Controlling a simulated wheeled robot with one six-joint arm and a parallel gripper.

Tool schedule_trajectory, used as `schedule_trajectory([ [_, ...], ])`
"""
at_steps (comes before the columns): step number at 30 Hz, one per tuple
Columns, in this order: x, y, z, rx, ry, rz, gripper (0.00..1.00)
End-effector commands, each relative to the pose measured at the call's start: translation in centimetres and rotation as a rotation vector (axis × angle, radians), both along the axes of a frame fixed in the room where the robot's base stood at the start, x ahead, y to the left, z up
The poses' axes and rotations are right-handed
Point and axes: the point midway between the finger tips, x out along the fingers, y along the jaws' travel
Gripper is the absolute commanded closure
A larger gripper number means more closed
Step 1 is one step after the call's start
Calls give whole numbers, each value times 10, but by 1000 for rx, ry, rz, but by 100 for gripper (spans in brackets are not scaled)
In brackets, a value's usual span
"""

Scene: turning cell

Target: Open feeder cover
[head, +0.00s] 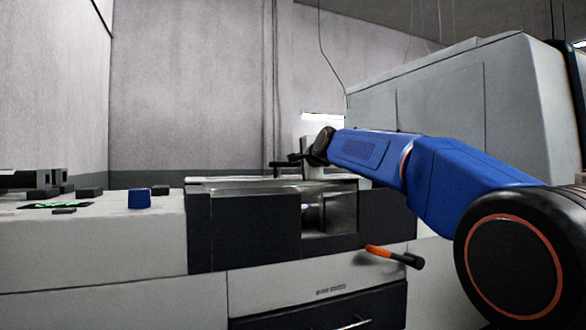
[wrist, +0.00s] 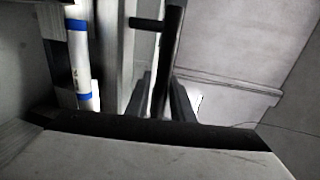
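The feeder, a light and dark cabinet (head: 246,232), stands in the middle of the head view. A thin pale panel lies along its top (head: 235,183); I cannot tell whether this is the cover. My blue arm reaches in from the right, and my gripper (head: 290,162) is just above the feeder's top, small and dark there. In the wrist view, two grey fingers of my gripper (wrist: 162,78) flank a black bar (wrist: 172,40) with a short side stub. Whether they touch or grip it is unclear. A white rod with blue bands (wrist: 80,62) lies in a channel to the left.
An orange and black handle (head: 394,257) sticks out at the feeder's front right. A large grey machine housing (head: 430,110) stands behind my arm. A white bench (head: 95,240) at left carries a blue cup-like object (head: 139,199) and several dark blocks.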

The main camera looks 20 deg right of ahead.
Motion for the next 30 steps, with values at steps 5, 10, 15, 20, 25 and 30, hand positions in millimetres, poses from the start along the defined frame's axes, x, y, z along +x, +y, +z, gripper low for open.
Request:
schedule_trajectory([
  [5,13,2,-2,0,-1,0,79],
  [10,16,3,-3,1,0,0,79],
  [15,16,3,-3,1,0,0,79],
  [20,16,3,-3,1,0,0,100],
  [25,18,3,-4,1,0,1,100],
  [30,36,6,-4,1,1,1,100],
])
